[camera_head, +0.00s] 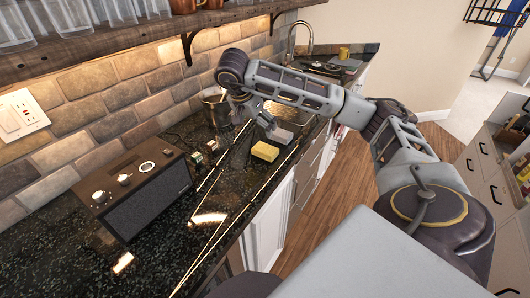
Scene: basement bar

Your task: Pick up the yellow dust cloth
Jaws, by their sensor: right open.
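A small yellow block-like piece (265,151), the likeliest match for the dust cloth, lies on the dark stone counter (218,190) near its front edge. At this size I cannot tell whether it is folded cloth or a sponge. My right gripper (266,122) reaches down over the counter just behind the yellow piece, apart from it. It is open, and I see nothing held in it. A grey block (281,135) lies right behind the yellow piece, close to the gripper. My left gripper is not in view.
A radio (145,192) stands on the counter at the left. A metal cup (214,106) and small jars (197,157) stand near the brick wall. A sink faucet (292,40) and another small yellow item (344,53) are farther back. The counter before the yellow piece is clear.

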